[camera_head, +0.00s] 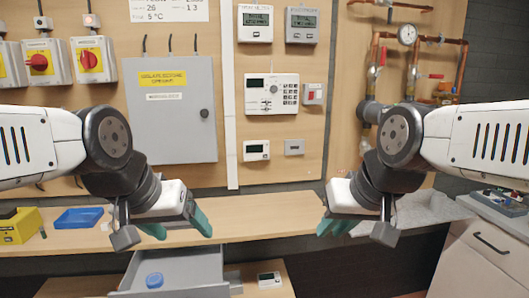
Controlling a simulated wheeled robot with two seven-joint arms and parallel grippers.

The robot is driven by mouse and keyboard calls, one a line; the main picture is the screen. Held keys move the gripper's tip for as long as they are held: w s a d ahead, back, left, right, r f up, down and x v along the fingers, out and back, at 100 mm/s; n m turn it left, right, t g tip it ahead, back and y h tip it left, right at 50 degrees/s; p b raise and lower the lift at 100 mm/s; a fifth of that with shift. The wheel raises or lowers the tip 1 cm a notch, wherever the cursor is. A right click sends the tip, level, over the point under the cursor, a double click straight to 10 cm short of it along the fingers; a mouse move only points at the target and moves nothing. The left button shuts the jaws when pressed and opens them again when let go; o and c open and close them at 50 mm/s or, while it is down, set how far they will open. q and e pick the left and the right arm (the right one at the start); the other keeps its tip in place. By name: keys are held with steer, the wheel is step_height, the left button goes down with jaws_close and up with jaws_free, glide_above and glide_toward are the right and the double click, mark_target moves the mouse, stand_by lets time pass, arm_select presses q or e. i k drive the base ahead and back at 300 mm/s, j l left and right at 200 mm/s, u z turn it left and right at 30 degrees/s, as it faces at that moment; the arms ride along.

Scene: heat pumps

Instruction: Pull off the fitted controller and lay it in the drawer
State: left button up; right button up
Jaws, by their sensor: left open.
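Several controllers are on the wall panel: a white one (255,22) and a grey one (302,25) at the top, a wide white one with a keypad (272,93) in the middle, and a small white one with a display (256,150) below. Which one the task means cannot be told. An open grey drawer (205,268) is below the shelf, with a round blue item (154,280) inside. My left gripper (178,226) is open and empty above the drawer. My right gripper (337,226) is right of the drawer, away from the controllers; its finger gap is unclear.
Another white controller (269,280) lies on the lower surface right of the drawer. A wooden shelf (265,212) runs below the panel, with a blue tray (79,218) and yellow box (20,226) at left. A grey cabinet (172,110) and copper pipes (371,75) flank the controllers.

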mark_target(196, 276)
steer(key=l+u, duration=0.1)
steer(key=u, duration=0.45)
steer(key=l+u, duration=0.4)
steer(key=l, duration=0.2)
steer(key=l+u, duration=0.35)
steer(key=l, duration=0.7)
steer(key=k+l+u, duration=0.1)
steer(key=l, duration=0.35)
steer(key=k+l, duration=0.15)
steer(key=l, duration=0.25)
steer(key=k+l, duration=0.1)
steer(key=l, duration=0.35)
steer(key=i+u, duration=0.05)
